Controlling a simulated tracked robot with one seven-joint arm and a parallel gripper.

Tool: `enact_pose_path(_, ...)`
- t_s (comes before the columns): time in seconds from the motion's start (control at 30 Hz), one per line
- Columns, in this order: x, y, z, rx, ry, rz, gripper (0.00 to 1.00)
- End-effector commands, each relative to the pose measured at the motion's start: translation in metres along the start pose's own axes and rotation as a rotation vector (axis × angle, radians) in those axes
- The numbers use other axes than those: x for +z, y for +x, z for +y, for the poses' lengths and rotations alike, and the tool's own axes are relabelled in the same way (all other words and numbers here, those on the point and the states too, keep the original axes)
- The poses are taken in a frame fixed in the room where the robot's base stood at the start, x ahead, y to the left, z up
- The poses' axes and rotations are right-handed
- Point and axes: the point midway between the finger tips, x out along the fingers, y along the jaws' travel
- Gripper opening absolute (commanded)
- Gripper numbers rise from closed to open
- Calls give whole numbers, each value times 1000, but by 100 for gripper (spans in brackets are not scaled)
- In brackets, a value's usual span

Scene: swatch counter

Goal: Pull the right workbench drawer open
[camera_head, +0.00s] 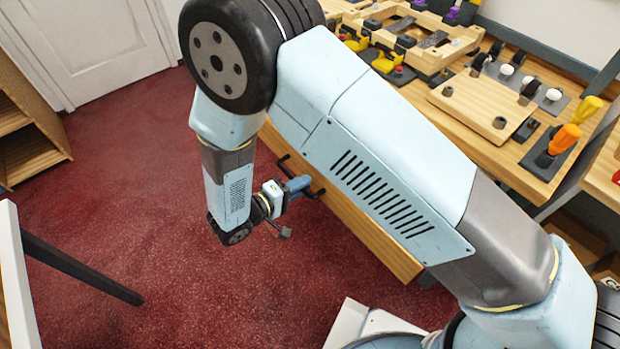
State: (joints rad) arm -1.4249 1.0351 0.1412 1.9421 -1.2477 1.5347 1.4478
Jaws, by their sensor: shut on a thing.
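The workbench (530,170) runs along the right side with its wooden top showing. Below its top, a wooden drawer front (372,238) shows past my arm. A black bar handle (285,158) sticks out from the front. My gripper (304,186) is at this handle, near its lower right end, and is shut on it. My arm's large links cover much of the drawer front and the bench edge. I cannot tell how far the drawer stands out from the bench.
Wooden fixtures, a board (487,105) and several yellow and orange handled tools (565,138) lie on the bench. A wooden shelf (30,135) and a white door (95,40) stand at the left. A white-edged table (14,270) is at lower left. Red floor (150,210) between is clear.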

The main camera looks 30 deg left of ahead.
Motion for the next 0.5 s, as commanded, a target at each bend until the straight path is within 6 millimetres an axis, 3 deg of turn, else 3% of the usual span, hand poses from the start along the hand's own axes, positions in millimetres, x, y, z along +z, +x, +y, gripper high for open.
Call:
enact_pose_path(0.43, 3, -4, -5, -7, -8, -3, 0)
enact_pose_path(0.47, 3, -4, -5, -7, -8, -3, 19)
enact_pose_path(0.5, 3, -4, -5, -7, -8, -3, 23)
